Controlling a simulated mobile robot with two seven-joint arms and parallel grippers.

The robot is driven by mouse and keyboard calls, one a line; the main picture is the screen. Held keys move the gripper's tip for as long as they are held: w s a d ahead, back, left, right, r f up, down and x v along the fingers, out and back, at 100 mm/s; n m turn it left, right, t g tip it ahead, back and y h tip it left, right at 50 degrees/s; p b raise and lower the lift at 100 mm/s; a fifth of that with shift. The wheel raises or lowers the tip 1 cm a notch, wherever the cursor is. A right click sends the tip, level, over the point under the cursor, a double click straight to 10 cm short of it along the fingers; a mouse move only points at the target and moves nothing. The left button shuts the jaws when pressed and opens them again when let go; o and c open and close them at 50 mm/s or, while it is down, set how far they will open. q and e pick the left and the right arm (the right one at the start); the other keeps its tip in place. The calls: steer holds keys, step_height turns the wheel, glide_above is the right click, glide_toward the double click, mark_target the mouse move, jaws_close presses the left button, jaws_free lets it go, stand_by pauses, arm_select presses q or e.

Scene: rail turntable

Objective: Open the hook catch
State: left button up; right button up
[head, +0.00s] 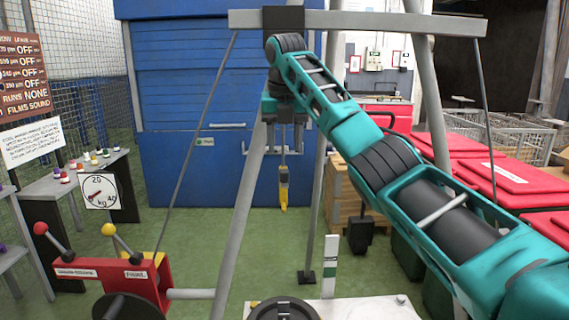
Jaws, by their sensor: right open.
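My right arm comes in from the right and reaches up to the overhead grey beam (370,22). My right gripper (285,120) is open and points down, in front of the blue shutter. A thin dark strip with a yellow lower end (283,188) hangs straight below the gripper. I cannot tell whether the gripper touches it. A grey bracket (250,150) shows behind the gripper at the blue front. I cannot make out for sure which of these parts is the hook catch. My left gripper is not in view.
A blue cabin (185,170) stands behind. Slanting grey posts (240,200) flank the gripper. Red-topped boxes (480,175) stand at right. Green floor (200,240) is open between.

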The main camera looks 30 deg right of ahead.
steer(key=shift+v, duration=2.05)
steer(key=shift+f, duration=0.1)
